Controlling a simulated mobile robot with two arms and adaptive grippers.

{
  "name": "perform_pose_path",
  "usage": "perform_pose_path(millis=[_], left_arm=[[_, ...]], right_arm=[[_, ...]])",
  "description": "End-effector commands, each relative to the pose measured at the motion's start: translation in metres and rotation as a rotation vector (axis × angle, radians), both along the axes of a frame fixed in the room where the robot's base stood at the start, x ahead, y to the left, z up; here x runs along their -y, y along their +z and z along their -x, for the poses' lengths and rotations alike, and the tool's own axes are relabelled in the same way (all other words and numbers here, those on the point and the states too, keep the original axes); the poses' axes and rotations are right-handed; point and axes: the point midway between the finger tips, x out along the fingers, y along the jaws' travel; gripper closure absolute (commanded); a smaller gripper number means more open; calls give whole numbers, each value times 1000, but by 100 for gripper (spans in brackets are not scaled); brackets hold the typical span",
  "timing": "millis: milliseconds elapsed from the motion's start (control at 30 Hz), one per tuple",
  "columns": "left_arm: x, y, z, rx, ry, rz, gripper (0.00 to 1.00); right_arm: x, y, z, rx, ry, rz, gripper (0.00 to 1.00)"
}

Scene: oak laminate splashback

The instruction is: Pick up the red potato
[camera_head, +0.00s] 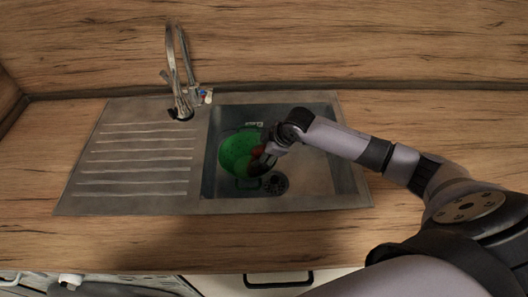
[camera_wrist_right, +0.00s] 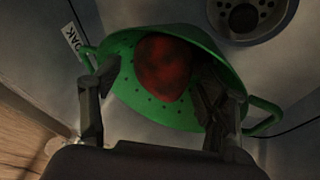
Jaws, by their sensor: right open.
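The red potato (camera_wrist_right: 165,68) lies inside a green colander (camera_wrist_right: 117,52) in the right wrist view. In the head view the potato (camera_head: 257,152) is a small red patch, partly hidden by my right gripper, and the colander (camera_head: 232,150) sits in the sink basin. My right gripper (camera_head: 264,162) reaches down at the colander from the right. In the wrist view its open fingers (camera_wrist_right: 155,95) are on either side of the potato, with the right finger over the colander's inside. Whether either finger touches the potato cannot be told. My left gripper is not in view.
The sink basin (camera_head: 315,180) surrounds the colander, with a drain (camera_head: 275,183) close by. A ribbed drainboard (camera_head: 135,160) lies empty at left. A tap (camera_head: 181,90) stands behind. The wooden counter (camera_head: 150,235) is clear in front.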

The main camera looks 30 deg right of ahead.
Motion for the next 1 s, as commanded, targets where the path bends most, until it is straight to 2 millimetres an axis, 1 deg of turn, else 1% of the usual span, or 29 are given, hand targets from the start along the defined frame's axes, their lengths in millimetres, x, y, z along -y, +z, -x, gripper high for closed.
perform_pose_path(millis=[100,900,1000], left_arm=[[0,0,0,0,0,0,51],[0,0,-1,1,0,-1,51],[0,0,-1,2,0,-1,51]], right_arm=[[0,0,0,0,0,0,32],[0,1,0,0,0,0,85],[0,1,0,1,0,0,90]])
